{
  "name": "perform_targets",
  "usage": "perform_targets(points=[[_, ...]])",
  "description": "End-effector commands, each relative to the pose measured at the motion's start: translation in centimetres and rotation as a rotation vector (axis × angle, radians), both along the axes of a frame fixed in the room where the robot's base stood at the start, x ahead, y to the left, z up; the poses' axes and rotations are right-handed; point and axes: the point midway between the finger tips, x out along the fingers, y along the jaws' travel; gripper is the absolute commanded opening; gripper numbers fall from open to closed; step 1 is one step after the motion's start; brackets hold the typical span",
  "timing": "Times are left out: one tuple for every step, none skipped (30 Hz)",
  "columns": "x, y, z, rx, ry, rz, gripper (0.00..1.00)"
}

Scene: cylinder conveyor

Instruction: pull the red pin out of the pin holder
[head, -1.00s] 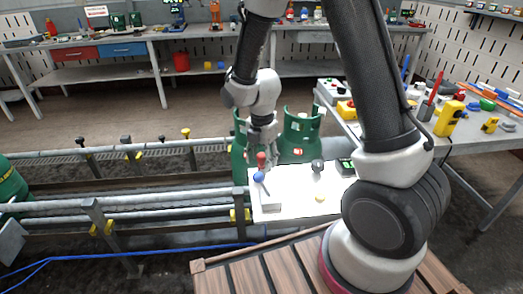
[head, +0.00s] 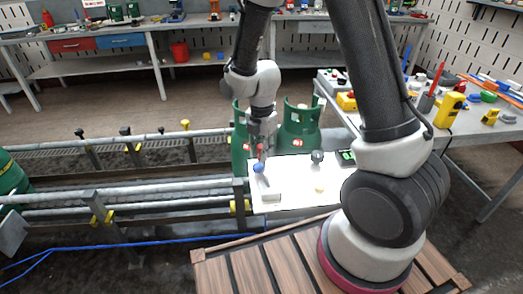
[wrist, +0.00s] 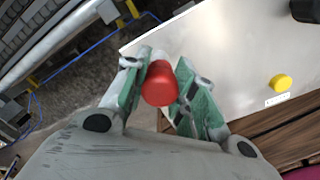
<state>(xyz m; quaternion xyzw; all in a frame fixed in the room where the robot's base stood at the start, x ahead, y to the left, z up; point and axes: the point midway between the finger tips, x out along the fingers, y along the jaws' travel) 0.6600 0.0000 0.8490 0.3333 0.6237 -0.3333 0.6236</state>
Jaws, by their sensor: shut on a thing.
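The red pin (head: 260,150) stands at the far left part of a white panel. In the wrist view its rounded red head (wrist: 159,83) sits between the two green-padded fingers. My gripper (wrist: 160,88) is shut on the red pin, with a finger on each side of its head. In the head view my gripper (head: 262,143) comes down from above and partly covers the pin. A pale part shows just beyond the red head in the wrist view. I cannot make out the pin holder, hidden under the gripper and pin.
The white panel (head: 295,195) also carries a blue ball knob (head: 258,168) close in front of the pin, a dark knob (head: 317,157) and a yellow button (wrist: 281,82). Green gas cylinders (head: 300,130) stand behind. Conveyor rails (head: 150,190) run to the left.

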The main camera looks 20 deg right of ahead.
Motion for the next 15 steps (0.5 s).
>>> perform_targets(points=[[0.0, 0.0, 0.0, 0.000, 0.000, 0.000, 0.00], [0.0, 0.0, 0.1, 0.001, -0.001, 0.000, 0.00], [0.0, 0.0, 0.1, 0.001, -0.001, 0.000, 0.00], [0.0, 0.0, 0.2, 0.001, -0.001, 0.000, 0.00], [0.0, 0.0, 0.3, 0.001, -0.001, 0.000, 0.00], [0.0, 0.0, 0.4, 0.001, -0.001, 0.000, 0.00], [0.0, 0.0, 0.5, 0.001, -0.001, 0.000, 0.00], [0.0, 0.0, 0.6, 0.001, -0.001, 0.000, 0.00], [0.0, 0.0, 0.8, 0.001, -0.001, 0.000, 0.00], [0.0, 0.0, 1.0, 0.001, -0.001, 0.000, 0.00], [0.0, 0.0, 1.1, 0.001, -0.002, 0.000, 0.00], [0.0, 0.0, 1.2, 0.001, -0.002, 0.000, 0.00], [0.0, 0.0, 1.3, 0.001, -0.001, 0.000, 0.00], [0.0, 0.0, 1.4, 0.001, -0.001, 0.000, 0.00], [0.0, 0.0, 1.5, 0.001, -0.001, 0.000, 0.00]])
